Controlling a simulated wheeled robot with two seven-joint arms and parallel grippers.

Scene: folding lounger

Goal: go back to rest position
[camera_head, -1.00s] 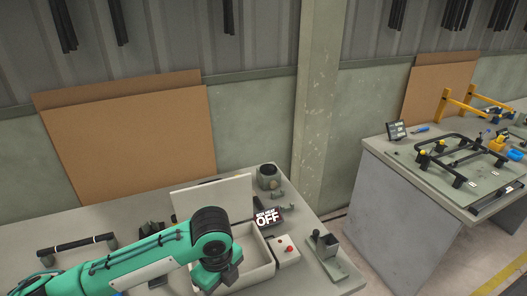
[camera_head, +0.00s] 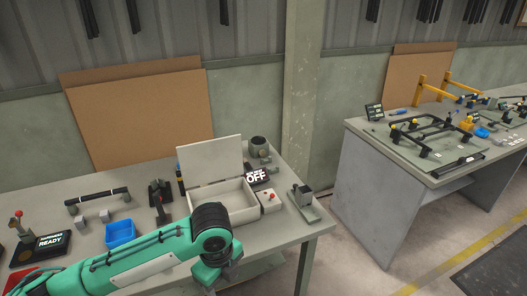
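My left arm, green with a black wrist, comes in from the lower left in the head view. Its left gripper (camera_head: 217,272) points down in front of the white box, near the table's front edge. The fingers are dark and partly hidden by the wrist, so I cannot tell whether they are open or shut. My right gripper is not in view.
A white box (camera_head: 222,196) with its lid up stands on the near table (camera_head: 290,240). A display reading OFF (camera_head: 257,176), a red-button box (camera_head: 270,201), a blue bin (camera_head: 120,233) and a READY display (camera_head: 49,242) are around it. A second table (camera_head: 385,180) holds a black frame (camera_head: 430,133). Floor lies between the tables.

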